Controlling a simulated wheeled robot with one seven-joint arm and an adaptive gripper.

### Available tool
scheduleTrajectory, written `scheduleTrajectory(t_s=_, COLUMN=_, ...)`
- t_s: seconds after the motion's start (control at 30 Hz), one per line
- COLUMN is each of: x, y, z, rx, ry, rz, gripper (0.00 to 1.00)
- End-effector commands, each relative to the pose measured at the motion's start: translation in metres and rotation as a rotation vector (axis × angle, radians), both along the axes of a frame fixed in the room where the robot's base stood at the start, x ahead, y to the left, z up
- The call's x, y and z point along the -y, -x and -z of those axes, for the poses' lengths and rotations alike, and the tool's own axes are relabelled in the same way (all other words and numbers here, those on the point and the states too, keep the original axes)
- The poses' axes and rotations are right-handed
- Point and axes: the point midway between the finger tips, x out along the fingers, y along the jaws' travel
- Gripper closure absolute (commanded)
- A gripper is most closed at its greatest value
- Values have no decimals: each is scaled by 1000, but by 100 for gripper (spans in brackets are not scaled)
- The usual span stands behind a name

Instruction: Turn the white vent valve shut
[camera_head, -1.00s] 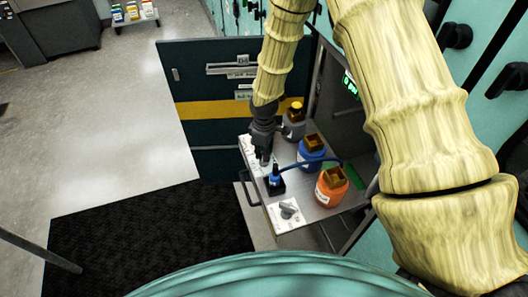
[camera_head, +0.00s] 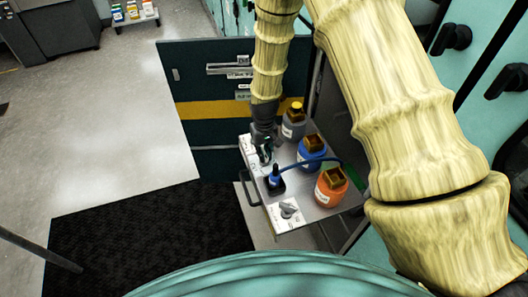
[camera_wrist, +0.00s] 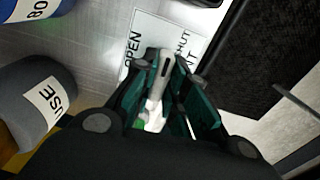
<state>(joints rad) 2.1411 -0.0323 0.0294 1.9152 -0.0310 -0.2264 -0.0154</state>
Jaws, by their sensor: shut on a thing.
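The white vent valve shows in the wrist view as a pale lever (camera_wrist: 158,84) with a dark slot near its tip. It stands on a white label plate (camera_wrist: 176,36), which reads OPEN to the left of the lever and SHUT to the right. The lever points up the picture, between the two words. My gripper (camera_wrist: 169,72) is shut on the lever, one green-black finger on each side. In the head view my gripper (camera_head: 264,154) points down at the left edge of the metal shelf (camera_head: 318,211) and hides most of the valve.
On the shelf stand a grey bottle (camera_head: 292,129), a blue bottle (camera_head: 309,157), an orange bottle (camera_head: 328,193) and a blue hose fitting (camera_head: 275,182). A grey knob (camera_head: 288,209) sits on another white plate in front. Floor and a black mat (camera_head: 150,235) lie left.

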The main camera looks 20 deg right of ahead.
Motion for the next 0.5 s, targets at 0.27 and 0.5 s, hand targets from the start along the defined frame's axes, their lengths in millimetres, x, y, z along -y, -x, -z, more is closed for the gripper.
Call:
scheduleTrajectory(t_s=0.27, x=0, y=-2, z=-1, rx=3, ry=1, rz=62, gripper=100)
scheduleTrajectory(t_s=0.5, x=0, y=-2, z=-1, rx=4, ry=1, rz=71, gripper=100)
